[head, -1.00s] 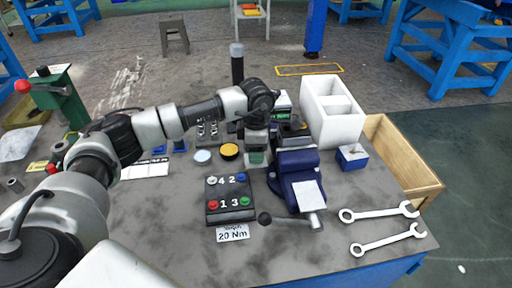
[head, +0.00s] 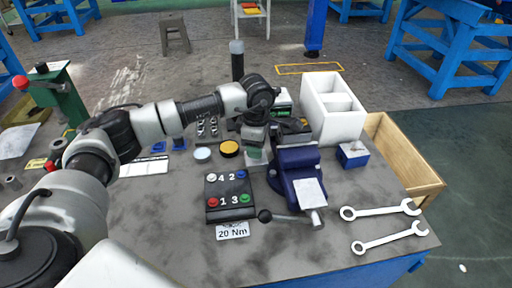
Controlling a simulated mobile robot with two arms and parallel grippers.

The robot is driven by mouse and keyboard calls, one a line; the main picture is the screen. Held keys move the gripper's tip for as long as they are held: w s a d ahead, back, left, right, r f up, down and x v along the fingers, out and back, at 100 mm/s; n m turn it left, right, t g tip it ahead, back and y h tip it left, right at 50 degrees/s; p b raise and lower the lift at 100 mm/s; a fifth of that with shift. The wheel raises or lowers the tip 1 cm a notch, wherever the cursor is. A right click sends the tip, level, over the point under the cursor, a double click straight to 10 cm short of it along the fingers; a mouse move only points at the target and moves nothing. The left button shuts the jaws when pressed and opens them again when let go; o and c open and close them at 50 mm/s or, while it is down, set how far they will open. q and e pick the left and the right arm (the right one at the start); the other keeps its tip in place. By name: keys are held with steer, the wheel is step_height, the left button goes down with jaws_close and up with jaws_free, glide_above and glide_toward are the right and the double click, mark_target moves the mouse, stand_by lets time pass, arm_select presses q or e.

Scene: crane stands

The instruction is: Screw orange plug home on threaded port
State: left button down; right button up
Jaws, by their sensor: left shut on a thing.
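My left gripper (head: 254,146) points down over the middle of the bench, just left of the blue vise. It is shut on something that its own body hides. A yellow-orange round disc (head: 229,148) lies on the bench just left of the gripper. My right gripper is not in view.
The blue vise (head: 297,160) stands close on the right. A black plate with numbered coloured knobs (head: 229,198) lies in front. Two wrenches (head: 388,238) lie front right. A white divided bin (head: 332,110) stands behind right. A dark upright post (head: 237,62) stands behind the gripper.

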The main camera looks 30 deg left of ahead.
arm_select(q)
steer(key=shift+m, duration=1.2)
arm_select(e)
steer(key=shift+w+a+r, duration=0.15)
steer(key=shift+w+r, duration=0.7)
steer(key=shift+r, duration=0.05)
arm_select(q)
steer(key=shift+b, duration=0.35)
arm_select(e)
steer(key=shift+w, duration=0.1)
arm_select(q)
steer(key=m+b, duration=0.1)
steer(key=m, duration=0.3)
steer(key=shift+m, duration=0.6)
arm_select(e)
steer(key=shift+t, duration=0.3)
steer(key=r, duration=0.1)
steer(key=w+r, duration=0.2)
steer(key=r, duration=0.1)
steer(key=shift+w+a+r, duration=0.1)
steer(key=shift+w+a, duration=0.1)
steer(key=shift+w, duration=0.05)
